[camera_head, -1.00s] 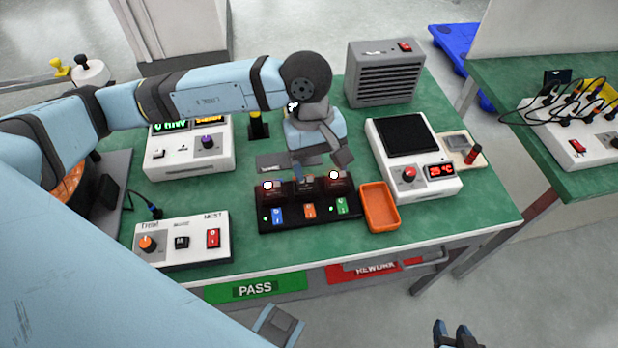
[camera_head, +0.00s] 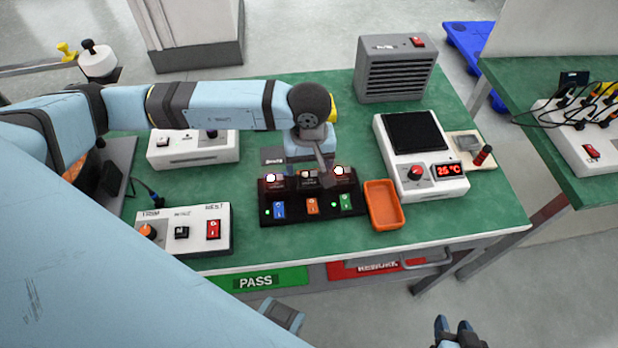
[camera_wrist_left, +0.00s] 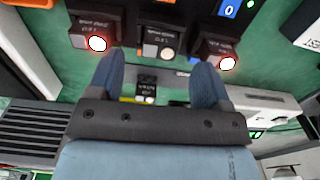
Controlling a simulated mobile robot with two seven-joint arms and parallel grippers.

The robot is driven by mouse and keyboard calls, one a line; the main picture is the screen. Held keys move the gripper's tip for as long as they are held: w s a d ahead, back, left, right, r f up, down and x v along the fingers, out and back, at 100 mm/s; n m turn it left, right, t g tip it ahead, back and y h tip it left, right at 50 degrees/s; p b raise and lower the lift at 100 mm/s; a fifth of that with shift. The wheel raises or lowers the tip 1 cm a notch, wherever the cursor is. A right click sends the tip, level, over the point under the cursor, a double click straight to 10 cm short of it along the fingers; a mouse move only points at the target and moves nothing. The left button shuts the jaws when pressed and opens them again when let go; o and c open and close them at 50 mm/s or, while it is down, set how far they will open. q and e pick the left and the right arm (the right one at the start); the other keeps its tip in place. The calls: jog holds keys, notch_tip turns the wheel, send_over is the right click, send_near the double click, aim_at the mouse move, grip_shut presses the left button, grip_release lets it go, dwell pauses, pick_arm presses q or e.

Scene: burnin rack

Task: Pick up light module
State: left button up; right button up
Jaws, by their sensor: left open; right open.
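A black rack (camera_head: 312,213) on the green table holds three dark light modules in a row. The left module (camera_head: 271,181) and right module (camera_head: 341,175) have lit lamps. The middle module (camera_wrist_left: 158,40) has a grey, unlit lamp in the left wrist view. My left gripper (camera_head: 313,170) hangs over the back of the rack at the middle module, partly hiding it. Its open fingers (camera_wrist_left: 158,64) are apart and empty in the left wrist view. A small black labelled block (camera_wrist_left: 147,86) shows beyond them. My right gripper (camera_head: 458,332) is open at the bottom right, away from the table.
An orange tray (camera_head: 384,206) stands just right of the rack. A white device with a red display (camera_head: 418,170) is further right, and a grey vented box (camera_head: 396,68) is behind. A white control box (camera_head: 190,230) is at left.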

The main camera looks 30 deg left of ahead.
aim_at(309, 173)
pick_arm(q)
notch_tip(309, 173, down, 4)
jog(key=shift+w, duration=0.1)
jog(key=shift+c, duration=0.4)
jog(key=c, duration=0.9)
jog(key=shift+r, duration=0.1)
jog(key=shift+c, duration=0.2)
